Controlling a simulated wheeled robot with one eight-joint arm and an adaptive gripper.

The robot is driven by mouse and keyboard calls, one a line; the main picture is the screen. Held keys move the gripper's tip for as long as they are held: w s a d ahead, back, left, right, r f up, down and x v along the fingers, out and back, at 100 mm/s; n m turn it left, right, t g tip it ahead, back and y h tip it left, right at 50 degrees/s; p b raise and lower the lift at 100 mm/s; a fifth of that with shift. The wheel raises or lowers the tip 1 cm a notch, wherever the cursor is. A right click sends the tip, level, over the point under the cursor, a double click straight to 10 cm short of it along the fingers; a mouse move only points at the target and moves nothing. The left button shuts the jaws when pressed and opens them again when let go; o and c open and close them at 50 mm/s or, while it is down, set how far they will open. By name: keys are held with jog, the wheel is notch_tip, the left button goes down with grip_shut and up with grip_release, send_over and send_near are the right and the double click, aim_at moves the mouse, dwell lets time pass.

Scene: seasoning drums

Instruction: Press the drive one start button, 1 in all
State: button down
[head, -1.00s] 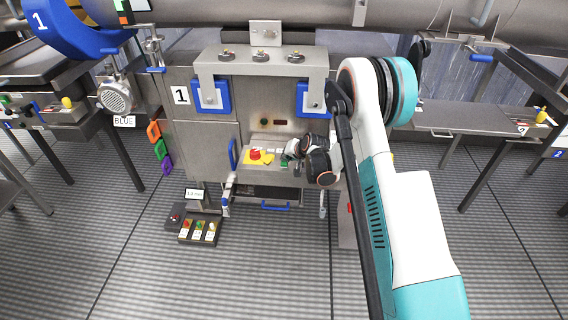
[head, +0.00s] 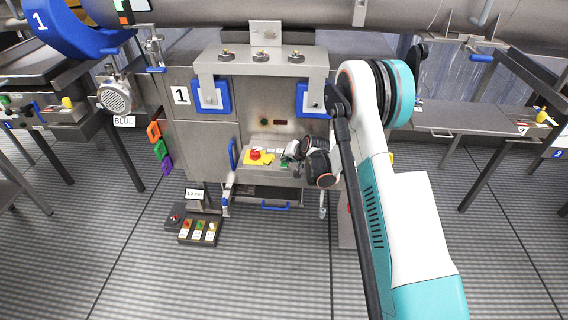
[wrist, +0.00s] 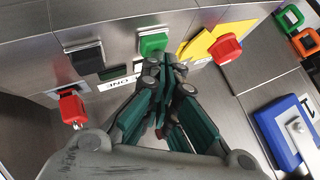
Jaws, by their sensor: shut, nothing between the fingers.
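The drive one start button appears to be the green button (wrist: 152,42) on the steel panel, above a label reading "ONE" (wrist: 120,84) in the wrist view. My gripper (wrist: 166,62) is shut and empty. Its fingertips are just below the green button and overlap its lower edge in the picture; I cannot tell whether they touch. In the head view my gripper (head: 288,157) is at the front of the station 1 panel, and the button is too small to make out there.
A black button (wrist: 84,55) is left of the green one. A red mushroom button (wrist: 226,48) on a yellow plate is to the right; it also shows in the head view (head: 255,154). A red part (wrist: 71,106) hangs lower left. A small button box (head: 199,231) is near the floor.

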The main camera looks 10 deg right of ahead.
jog(key=shift+f, duration=0.15)
dwell(0.5)
jog(key=shift+r+p, duration=0.3)
jog(key=shift+r, duration=0.6)
jog(key=shift+r+p, duration=1.1)
jog(key=shift+r, duration=1.35)
